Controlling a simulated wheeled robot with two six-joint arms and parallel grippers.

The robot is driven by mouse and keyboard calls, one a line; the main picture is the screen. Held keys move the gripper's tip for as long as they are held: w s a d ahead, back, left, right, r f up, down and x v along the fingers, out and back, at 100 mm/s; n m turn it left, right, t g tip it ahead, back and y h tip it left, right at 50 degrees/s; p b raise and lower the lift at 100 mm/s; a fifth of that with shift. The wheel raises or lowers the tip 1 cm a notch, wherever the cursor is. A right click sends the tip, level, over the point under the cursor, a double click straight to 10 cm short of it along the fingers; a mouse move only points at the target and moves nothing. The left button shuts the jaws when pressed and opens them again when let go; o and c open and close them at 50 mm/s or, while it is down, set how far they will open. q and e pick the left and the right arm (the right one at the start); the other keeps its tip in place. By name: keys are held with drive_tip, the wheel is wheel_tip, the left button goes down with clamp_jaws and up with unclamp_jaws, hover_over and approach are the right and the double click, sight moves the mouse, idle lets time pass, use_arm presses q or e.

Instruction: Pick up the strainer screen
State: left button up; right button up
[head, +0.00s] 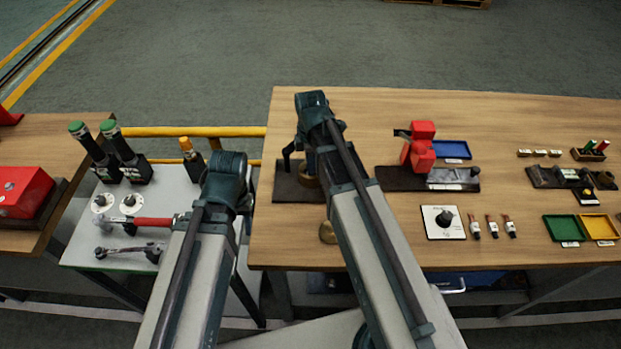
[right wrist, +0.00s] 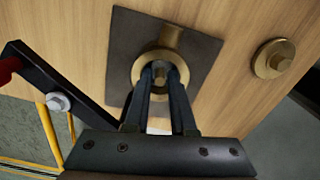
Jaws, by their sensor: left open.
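A brass strainer housing (right wrist: 171,38) with a round ring mouth stands on a dark base plate (right wrist: 205,50) on the wooden table. A small cylindrical piece, apparently the strainer screen (right wrist: 159,79), shows inside the ring. My right gripper (right wrist: 161,72) reaches down into the mouth, its two fingers a little apart on either side of this piece. I cannot tell whether they press on it. In the head view my right arm hides the fingertips and most of the housing. My left gripper (head: 244,199) is mostly behind its own arm, over the cart's right edge, away from the housing.
A loose brass cap (right wrist: 273,58) lies beside the base plate. A dark bar (right wrist: 42,82) with a bolt stands close on the other side. A red-handled device (head: 419,147) and a switch plate (head: 443,222) stand further right. The white cart (head: 85,240) holds tools.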

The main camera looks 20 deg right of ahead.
drive_tip(key=shift+r, duration=0.1)
clamp_jaws()
drive_tip(key=shift+r, duration=0.15)
wheel_tip(320, 180, up, 10)
drive_tip(key=p, duration=1)
drive_tip(key=shift+f, duration=0.25)
